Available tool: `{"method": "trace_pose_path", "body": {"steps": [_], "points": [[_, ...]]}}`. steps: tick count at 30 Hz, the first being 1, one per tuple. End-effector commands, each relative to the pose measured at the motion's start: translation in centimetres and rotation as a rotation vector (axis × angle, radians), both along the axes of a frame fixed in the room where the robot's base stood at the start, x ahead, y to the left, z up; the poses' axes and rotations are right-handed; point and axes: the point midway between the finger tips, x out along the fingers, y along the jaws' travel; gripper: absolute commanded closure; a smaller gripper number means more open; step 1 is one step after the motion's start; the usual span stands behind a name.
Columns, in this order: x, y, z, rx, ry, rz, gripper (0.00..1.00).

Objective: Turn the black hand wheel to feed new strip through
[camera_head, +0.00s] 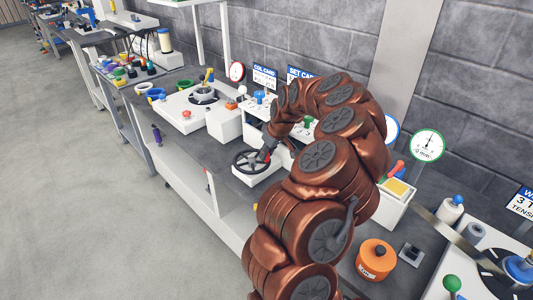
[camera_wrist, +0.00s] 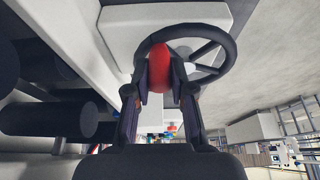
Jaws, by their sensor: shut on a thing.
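The black hand wheel (camera_head: 238,165) is on the front of a white housing near the middle of the head view. Its black rim and spokes also fill the top of the wrist view (camera_wrist: 231,48). A red crank knob (camera_wrist: 159,62) is on the wheel's rim. My gripper (camera_wrist: 160,82) is shut on this knob, with one finger on each side of it. In the head view my gripper (camera_head: 267,155) is at the wheel's right side, and my brown arm hides part of the housing behind it. A grey metal strip (camera_head: 450,232) shows at the right.
A white unit with a round black part (camera_head: 203,95) stands left of the wheel. An orange canister (camera_head: 376,259) and a dial gauge (camera_head: 429,145) are to the right. A grey block wall (camera_head: 310,35) rises behind the bench. The floor (camera_head: 80,200) in front is clear.

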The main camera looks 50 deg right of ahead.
Motion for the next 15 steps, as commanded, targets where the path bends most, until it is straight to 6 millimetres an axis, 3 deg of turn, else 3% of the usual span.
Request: {"method": "trace_pose_path", "body": {"steps": [15], "points": [[0.6, -0.66, 0.07, -0.002, -0.006, 0.152, 1.0]]}}
